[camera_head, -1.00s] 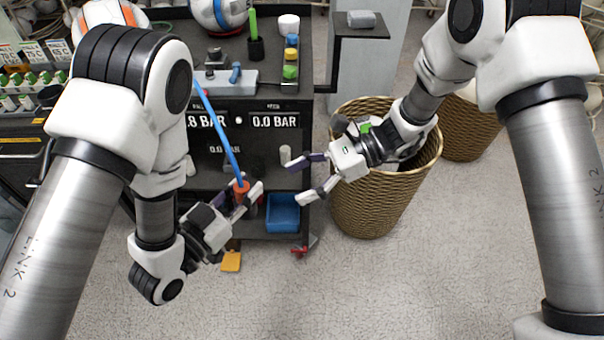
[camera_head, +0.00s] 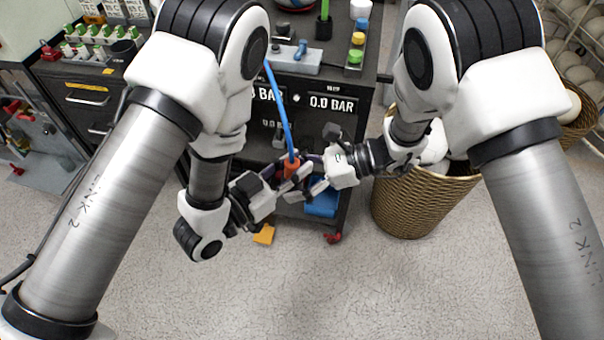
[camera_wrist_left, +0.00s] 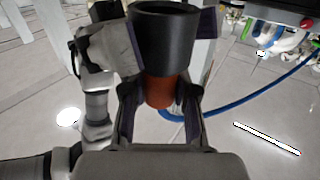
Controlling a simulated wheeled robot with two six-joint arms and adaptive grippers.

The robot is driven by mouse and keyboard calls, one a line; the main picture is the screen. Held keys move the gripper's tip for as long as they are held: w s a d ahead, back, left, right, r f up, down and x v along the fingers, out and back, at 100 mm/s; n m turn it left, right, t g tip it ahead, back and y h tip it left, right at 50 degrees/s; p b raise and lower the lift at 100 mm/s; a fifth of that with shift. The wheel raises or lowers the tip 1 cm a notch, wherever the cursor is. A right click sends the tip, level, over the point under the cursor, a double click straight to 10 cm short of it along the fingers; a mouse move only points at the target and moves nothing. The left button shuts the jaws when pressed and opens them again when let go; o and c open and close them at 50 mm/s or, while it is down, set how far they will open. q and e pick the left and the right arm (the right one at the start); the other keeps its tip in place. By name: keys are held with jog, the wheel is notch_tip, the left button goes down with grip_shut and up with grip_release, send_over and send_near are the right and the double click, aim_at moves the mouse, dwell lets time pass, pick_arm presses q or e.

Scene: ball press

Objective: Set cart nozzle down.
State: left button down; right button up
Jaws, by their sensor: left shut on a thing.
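The cart nozzle (camera_head: 291,167) is an orange-red piece with a blue hose (camera_head: 280,112) rising from it. In the left wrist view its orange part (camera_wrist_left: 160,91) carries a wide black cylinder (camera_wrist_left: 165,38). My left gripper (camera_head: 283,187) is shut on the orange part and holds it in front of the cart. My right gripper (camera_head: 312,176) is right beside the nozzle, fingers pointing at it. In the left wrist view a right-gripper finger (camera_wrist_left: 118,47) lies close along the black cylinder's left side. Whether it grips the cylinder is unclear.
The dark cart (camera_head: 330,118) with pressure readouts stands behind the grippers, a blue bin (camera_head: 322,205) on its low shelf. A wicker basket (camera_head: 425,205) of balls stands right of it. A drawer cabinet (camera_head: 88,95) is at left.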

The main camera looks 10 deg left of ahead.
pick_arm(q)
jog(key=shift+s, duration=0.1)
pick_arm(e)
jog(key=c, duration=1.3)
pick_arm(q)
jog(key=c, duration=0.8)
grip_release()
pick_arm(e)
grip_shut()
